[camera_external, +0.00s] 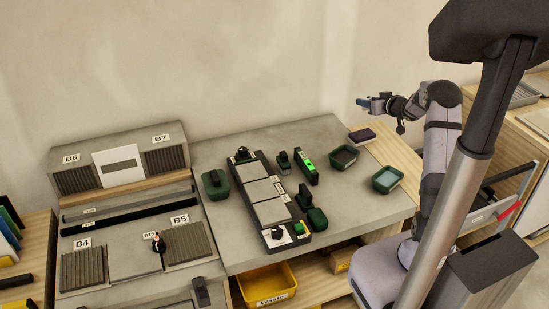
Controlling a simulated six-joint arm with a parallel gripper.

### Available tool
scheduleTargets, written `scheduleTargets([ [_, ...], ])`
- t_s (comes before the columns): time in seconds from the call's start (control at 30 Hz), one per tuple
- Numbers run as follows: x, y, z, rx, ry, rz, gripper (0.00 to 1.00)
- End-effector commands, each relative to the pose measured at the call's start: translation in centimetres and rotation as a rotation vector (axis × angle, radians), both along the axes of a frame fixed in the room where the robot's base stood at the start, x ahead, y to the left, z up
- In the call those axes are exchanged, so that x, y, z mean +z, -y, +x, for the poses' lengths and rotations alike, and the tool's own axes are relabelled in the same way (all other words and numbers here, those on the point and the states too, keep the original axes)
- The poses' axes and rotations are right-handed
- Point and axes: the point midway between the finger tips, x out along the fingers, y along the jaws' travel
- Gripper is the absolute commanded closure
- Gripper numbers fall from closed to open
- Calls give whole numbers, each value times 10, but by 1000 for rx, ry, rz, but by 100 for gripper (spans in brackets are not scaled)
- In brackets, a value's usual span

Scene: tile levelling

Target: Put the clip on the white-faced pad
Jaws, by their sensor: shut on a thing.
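My gripper (368,103) is raised in the air at the right, pointing left, high above the bench's back right part. It is shut on a small bluish thing (362,102) that looks like the clip, though it is too small to be sure. A white-faced pad (284,240) with a dark knob-like part on it sits at the front end of the black tile fixture (257,222). My gripper is well apart from it, above and to the right. Pale grey tiles (271,212) lie in a row along the fixture.
A green-lit device (308,165) and a dark tool (283,160) stand right of the fixture. Two green bins (387,179) and a dark purple block (362,136) lie at the right. A green tub (216,185) is left. A yellow waste bin (267,285) sits below.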

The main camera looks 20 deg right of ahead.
Motion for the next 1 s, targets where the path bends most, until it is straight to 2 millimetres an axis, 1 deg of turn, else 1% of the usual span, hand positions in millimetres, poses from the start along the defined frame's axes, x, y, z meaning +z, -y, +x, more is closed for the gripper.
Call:
scheduleTargets([
  [0.07, -3, -3, -1, -5, 0, 0, 92],
  [0.27, -3, -2, -1, -25, 1, 0, 92],
  [0.37, -7, -2, -1, -26, 0, 0, 92],
  [0.47, -19, -3, -1, -26, -2, 2, 92],
  [0.6, -42, -3, -1, -26, -3, 3, 92],
  [0.7, -55, -2, -1, -26, -2, 1, 92],
  [0.8, -62, -2, -1, -26, 0, 0, 92],
  [1.0, -66, -2, 0, -26, 2, -1, 92],
])
